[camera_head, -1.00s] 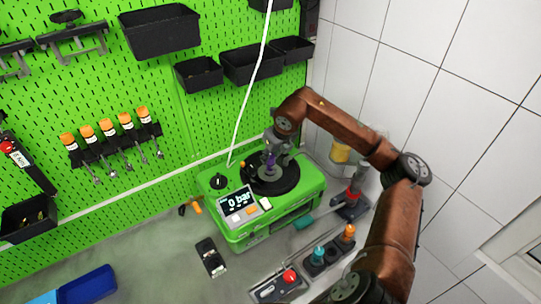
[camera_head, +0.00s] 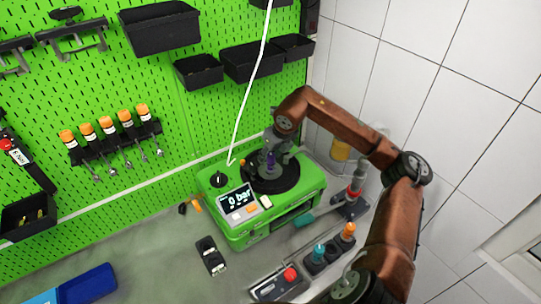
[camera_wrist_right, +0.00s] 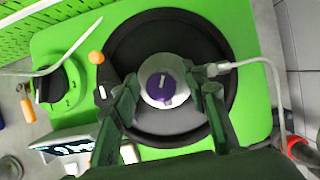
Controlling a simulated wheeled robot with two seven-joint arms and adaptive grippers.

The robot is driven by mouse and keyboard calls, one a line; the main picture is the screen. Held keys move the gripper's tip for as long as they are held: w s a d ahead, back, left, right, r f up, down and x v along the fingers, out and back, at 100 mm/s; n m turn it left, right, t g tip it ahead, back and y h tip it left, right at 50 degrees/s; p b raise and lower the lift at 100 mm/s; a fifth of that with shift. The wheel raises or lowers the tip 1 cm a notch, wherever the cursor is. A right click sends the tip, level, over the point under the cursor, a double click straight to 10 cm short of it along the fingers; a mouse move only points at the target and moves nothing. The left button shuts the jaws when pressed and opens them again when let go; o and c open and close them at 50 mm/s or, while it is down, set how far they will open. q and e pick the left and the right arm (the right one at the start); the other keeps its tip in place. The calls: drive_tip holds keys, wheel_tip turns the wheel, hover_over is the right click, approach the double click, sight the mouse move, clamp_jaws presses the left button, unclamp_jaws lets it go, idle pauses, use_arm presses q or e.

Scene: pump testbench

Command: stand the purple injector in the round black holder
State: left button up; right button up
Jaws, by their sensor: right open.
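The purple injector (camera_head: 270,160) is upright at the round black holder (camera_head: 288,184) on top of the green pump tester (camera_head: 313,190). The right wrist view looks down on the injector's purple top (camera_wrist_right: 165,88), with a silver round part around it, near the middle of the black holder (camera_wrist_right: 128,40). My right gripper (camera_head: 277,150) is over the holder. In the right wrist view its fingers (camera_wrist_right: 170,92) are open, one on each side of the injector. The injector's lower end is hidden, so its seating cannot be told. My left gripper is out of view.
The tester has a display reading 0 bar (camera_head: 238,201) and a black knob (camera_head: 218,180). A white cable (camera_head: 251,85) hangs down to it. A stand with teal and orange tops (camera_head: 327,255) and a red-button box (camera_head: 279,284) are in front. The bench's left middle is mostly clear.

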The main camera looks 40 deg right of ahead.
drive_tip(key=shift+r+p, duration=0.3)
drive_tip(key=shift+r, duration=0.1)
drive_tip(key=b+v, duration=0.1)
drive_tip(key=v, duration=1)
drive_tip(key=shift+s+r, duration=0.2)
drive_tip(key=shift+r, duration=0.1)
